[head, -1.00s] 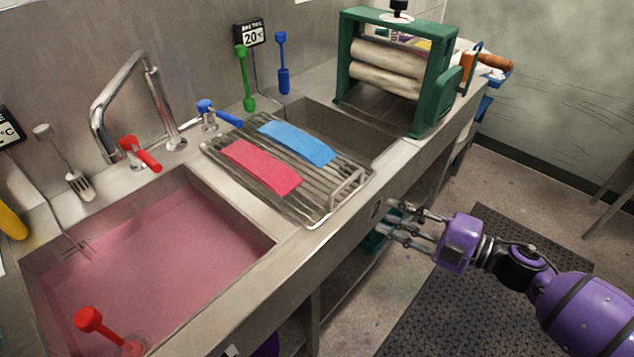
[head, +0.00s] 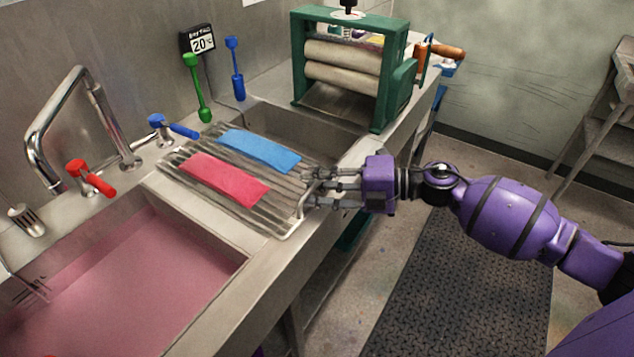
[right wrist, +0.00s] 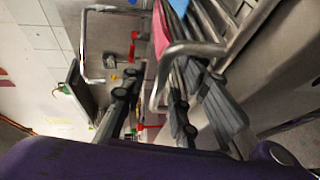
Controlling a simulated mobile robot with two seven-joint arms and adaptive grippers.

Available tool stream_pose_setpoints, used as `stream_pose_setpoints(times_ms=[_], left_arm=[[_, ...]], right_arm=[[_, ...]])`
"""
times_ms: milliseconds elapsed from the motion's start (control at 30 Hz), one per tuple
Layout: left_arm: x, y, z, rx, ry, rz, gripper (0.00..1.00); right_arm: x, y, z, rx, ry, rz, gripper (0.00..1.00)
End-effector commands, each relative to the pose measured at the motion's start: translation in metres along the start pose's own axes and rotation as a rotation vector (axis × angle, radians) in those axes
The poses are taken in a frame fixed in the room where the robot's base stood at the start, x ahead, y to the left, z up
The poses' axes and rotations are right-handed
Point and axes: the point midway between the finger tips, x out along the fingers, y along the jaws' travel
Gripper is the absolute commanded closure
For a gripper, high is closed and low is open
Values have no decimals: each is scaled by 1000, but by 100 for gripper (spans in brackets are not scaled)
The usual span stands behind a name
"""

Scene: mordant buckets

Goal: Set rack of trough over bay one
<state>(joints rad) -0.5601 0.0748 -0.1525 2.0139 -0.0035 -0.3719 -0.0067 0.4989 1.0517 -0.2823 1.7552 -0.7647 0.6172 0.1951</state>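The wire rack (head: 268,214) lies flat across the near part of the far basin (head: 325,140), beside the divider. A pink cloth strip (head: 225,180) and a blue cloth strip (head: 258,150) lie on it. My right gripper (head: 310,187) is at the rack's right end, by its raised wire handle. In the right wrist view the handle (right wrist: 185,47) stands between the parted fingers (right wrist: 155,95); I cannot tell whether they touch it. The near-left basin (head: 130,285) holds pink liquid, with no rack over it. My left gripper is out of view.
A steel faucet (head: 75,95), a red lever (head: 92,178) and a blue lever (head: 172,126) stand behind the basins. A green roller press (head: 350,65) stands beyond the far basin. A sign (head: 199,41) reads 20°.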

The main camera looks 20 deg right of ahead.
Motion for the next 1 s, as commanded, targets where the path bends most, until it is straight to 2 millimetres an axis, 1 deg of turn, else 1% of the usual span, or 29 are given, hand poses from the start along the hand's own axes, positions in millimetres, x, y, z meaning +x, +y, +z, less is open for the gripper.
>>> stream_pose_setpoints(times_ms=[167,200,400,1000], left_arm=[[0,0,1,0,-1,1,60],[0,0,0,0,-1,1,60],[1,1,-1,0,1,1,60],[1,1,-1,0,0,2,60]], right_arm=[[0,0,0,0,0,0,72],[0,0,0,0,0,0,75],[0,0,0,0,0,0,100],[-1,0,2,3,0,1,100]])
